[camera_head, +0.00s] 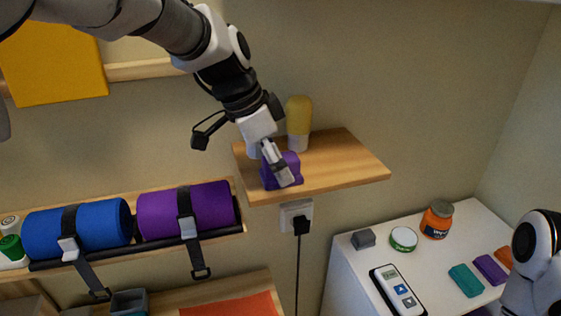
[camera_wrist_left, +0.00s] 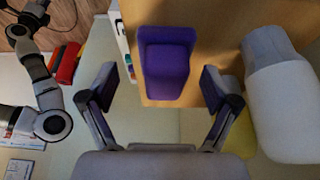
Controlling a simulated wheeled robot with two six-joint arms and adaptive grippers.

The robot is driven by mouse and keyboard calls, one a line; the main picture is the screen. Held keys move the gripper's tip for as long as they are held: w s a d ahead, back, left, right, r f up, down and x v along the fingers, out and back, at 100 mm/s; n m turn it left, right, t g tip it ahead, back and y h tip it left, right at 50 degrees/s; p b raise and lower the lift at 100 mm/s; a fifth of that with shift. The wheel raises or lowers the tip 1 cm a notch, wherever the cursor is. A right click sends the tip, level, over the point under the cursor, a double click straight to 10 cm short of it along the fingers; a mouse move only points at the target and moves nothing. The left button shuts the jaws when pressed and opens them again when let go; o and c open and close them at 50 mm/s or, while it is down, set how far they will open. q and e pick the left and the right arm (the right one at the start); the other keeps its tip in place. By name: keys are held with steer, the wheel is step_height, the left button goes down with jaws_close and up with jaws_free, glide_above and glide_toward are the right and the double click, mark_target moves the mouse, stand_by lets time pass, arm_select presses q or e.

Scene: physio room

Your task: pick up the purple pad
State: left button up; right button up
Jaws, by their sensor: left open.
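A purple block-like pad (camera_head: 294,162) sits on the small wooden wall shelf (camera_head: 345,166). My left gripper (camera_head: 278,168) points down over it, and its finger hides part of the pad in the head view. In the left wrist view the pad (camera_wrist_left: 166,65) lies between the two spread fingers of my left gripper (camera_wrist_left: 160,84), with gaps on both sides. The gripper is open and holds nothing. A second, flat purple piece (camera_head: 490,269) lies on the white cabinet at the right. My right gripper does not show.
A yellow and white bottle (camera_head: 298,122) stands close behind the pad, beside the right finger in the wrist view (camera_wrist_left: 298,112). A lower shelf holds blue (camera_head: 75,230) and purple (camera_head: 190,209) rolls. The white cabinet (camera_head: 345,270) carries jars, a device and coloured pieces.

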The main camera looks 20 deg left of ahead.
arm_select(q)
steer(key=shift+w+d+f, duration=0.15)
steer(key=shift+w+f, duration=0.25)
steer(key=shift+f, duration=0.15)
steer(key=shift+w+d+f, duration=0.15)
steer(key=shift+w+f, duration=0.25)
steer(key=shift+f, duration=0.1)
steer(key=shift+s+r, duration=0.15)
steer(key=shift+s, duration=0.1)
steer(key=shift+c, duration=0.7)
steer(key=shift+s+r, duration=0.1)
steer(key=shift+s, duration=0.1)
steer(key=c, duration=0.5)
steer(key=shift+s+a, duration=0.1)
steer(key=c, duration=0.6)
steer(key=shift+c, duration=0.2)
arm_select(e)
steer(key=shift+w+r, duration=0.1)
steer(key=shift+r, duration=0.05)
